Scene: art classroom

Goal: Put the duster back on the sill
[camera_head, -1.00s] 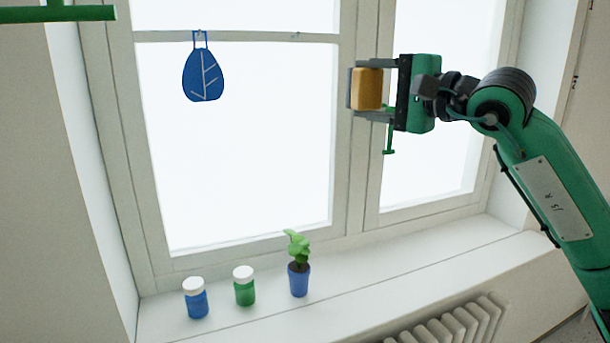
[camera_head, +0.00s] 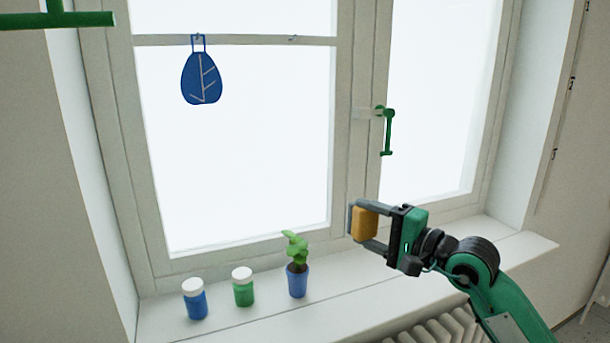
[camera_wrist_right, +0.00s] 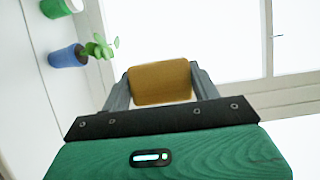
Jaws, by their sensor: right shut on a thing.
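The duster is a yellow-orange block (camera_head: 364,222). My right gripper (camera_head: 362,220) is shut on it and holds it in front of the window frame, above the sill (camera_head: 340,286) and to the right of the plant. In the right wrist view the duster (camera_wrist_right: 161,83) sits between the two grey fingers. The head view does not show clearly how far the duster is from the sill. My left gripper is not seen in the head view.
On the sill stand a blue jar (camera_head: 195,299), a green jar (camera_head: 243,287) and a potted plant (camera_head: 297,265). A blue leaf ornament (camera_head: 202,78) hangs at the window. A green window handle (camera_head: 388,132) sticks out above. A radiator (camera_head: 440,328) is below.

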